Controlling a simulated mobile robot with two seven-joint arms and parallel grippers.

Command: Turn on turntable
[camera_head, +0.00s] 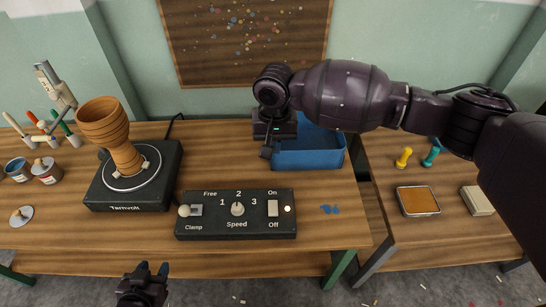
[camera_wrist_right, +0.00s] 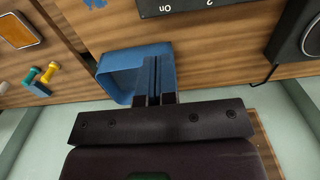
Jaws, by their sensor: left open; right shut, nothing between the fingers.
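The turntable (camera_head: 105,198) is a dark box with a round metal plate at the left of the table. A tan goblet drum (camera_head: 104,125) stands upright on it. The black control box (camera_head: 220,231) has a Clamp lever (camera_head: 190,211), a Speed knob (camera_head: 237,209) and a white On/Off switch (camera_head: 272,208). My left gripper (camera_head: 147,270) is open and empty, below the table's front edge.
The blue bin (camera_head: 310,160) stands at the back right of the table. Blue scraps (camera_head: 329,209) lie right of the control box. Paint jars (camera_head: 47,171) and tools are at the far left. A second table holds an orange-topped pad (camera_head: 418,201) and pegs (camera_head: 403,158).

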